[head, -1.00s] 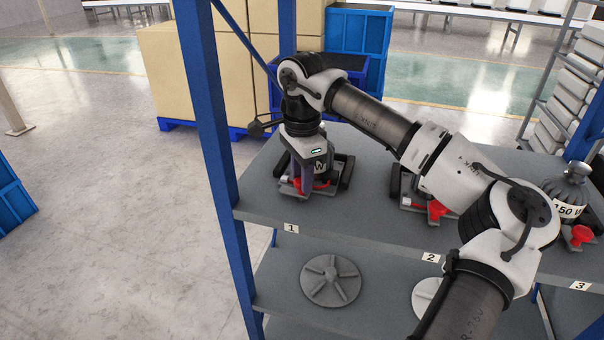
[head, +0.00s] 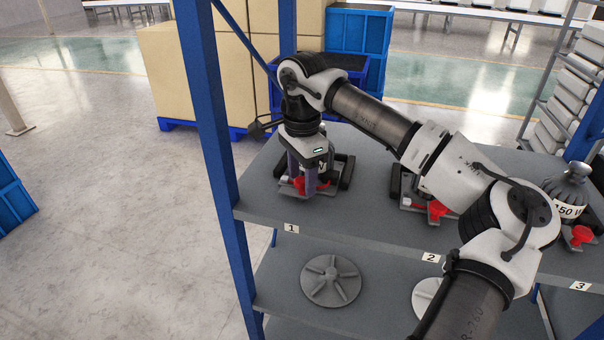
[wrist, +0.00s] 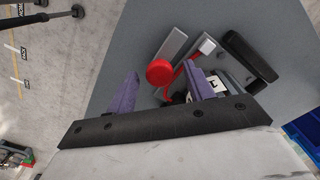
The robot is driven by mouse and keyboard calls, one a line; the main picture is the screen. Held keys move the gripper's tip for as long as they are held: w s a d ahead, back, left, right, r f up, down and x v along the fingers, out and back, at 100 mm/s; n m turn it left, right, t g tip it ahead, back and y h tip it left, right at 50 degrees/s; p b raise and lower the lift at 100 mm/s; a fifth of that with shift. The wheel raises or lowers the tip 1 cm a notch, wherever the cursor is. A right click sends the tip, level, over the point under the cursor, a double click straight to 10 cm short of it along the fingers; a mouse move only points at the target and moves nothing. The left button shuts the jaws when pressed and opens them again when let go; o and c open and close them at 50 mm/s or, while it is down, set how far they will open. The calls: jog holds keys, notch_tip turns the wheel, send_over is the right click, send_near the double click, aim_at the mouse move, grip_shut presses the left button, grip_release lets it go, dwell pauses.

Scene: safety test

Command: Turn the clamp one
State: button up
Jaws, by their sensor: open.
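Clamp one stands on the upper shelf above label 1. It has a red lever with a round red knob (wrist: 160,72) and a black handle bar (wrist: 250,57). The clamp's red part also shows in the head view (head: 325,184), partly hidden by my gripper. My gripper (head: 302,188) points down over the clamp, with its purple fingers open. In the wrist view, the knob appears between the fingertips of my gripper (wrist: 166,75), with the right finger close to the lever. I cannot tell whether either finger touches it. A white-labelled part behind the right finger is mostly hidden.
A second clamp (head: 437,209) is partly behind my arm. A blue shelf post (head: 215,150) rises left of clamp one. Round grey discs (head: 331,281) lie on the lower shelf.

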aim_at(302, 180)
jog(key=shift+r, duration=0.1)
notch_tip(302, 180, up, 14)
dwell(0.5)
jog(key=shift+f, duration=0.2)
